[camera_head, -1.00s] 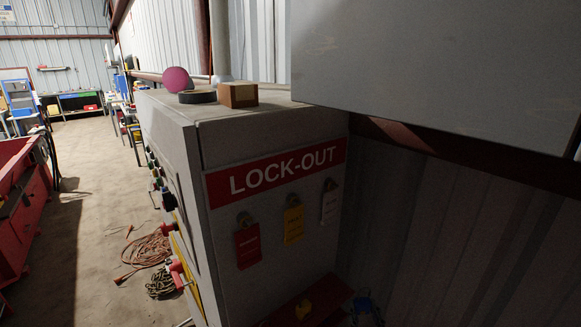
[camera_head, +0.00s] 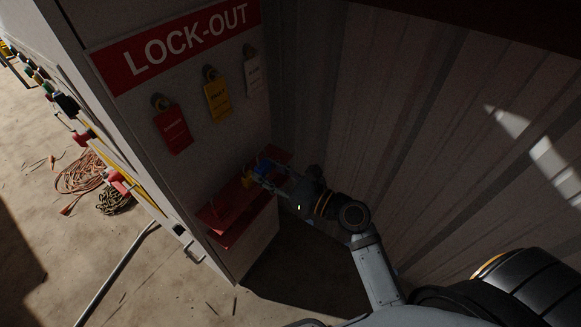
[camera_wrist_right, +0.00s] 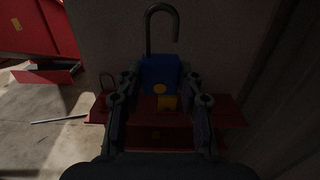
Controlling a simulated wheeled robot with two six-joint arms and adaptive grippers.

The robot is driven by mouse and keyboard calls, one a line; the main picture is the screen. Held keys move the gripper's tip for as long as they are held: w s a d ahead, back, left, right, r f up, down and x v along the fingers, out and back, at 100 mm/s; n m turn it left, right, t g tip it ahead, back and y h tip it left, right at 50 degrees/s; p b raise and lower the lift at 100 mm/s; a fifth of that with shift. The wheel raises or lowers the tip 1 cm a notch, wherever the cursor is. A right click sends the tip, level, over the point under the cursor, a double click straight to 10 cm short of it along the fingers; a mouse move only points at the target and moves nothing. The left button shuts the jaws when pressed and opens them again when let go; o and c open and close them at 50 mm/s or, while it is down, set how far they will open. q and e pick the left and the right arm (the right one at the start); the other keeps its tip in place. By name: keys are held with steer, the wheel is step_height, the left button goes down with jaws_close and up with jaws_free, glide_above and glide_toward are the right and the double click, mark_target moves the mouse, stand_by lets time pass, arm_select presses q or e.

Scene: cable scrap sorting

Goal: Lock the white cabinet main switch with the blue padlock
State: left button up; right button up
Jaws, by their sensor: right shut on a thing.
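My right gripper (camera_head: 272,175) is shut on the blue padlock (camera_wrist_right: 158,72), at the red shelf on the cabinet's LOCK-OUT face. The right wrist view shows the blue body between the two fingers (camera_wrist_right: 160,95), with its grey shackle (camera_wrist_right: 162,10) upright and one leg free, so open. In the head view the padlock (camera_head: 264,166) is small and partly hidden by the gripper. The white cabinet (camera_head: 200,135) stands at the left, dim in shadow. My left gripper is not in view.
The red shelf (camera_head: 222,214) carries a yellow padlock (camera_head: 247,179), close to the blue one. Three tags, red (camera_head: 172,130), yellow (camera_head: 217,100) and white (camera_head: 253,76), hang above. A corrugated wall (camera_head: 400,110) is close at the right. Cable coils (camera_head: 82,174) lie on the left floor.

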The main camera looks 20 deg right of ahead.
steer(key=s+a+r+n+g+y, duration=0.3)
steer(key=n+g+y, duration=0.3)
steer(key=n+g, duration=0.3)
steer(key=r+g, duration=0.1)
steer(key=g, duration=0.2)
steer(key=shift+s+a+r+g+y, duration=0.2)
steer(key=shift+s+r+g+y, duration=0.1)
steer(key=shift+g, duration=0.1)
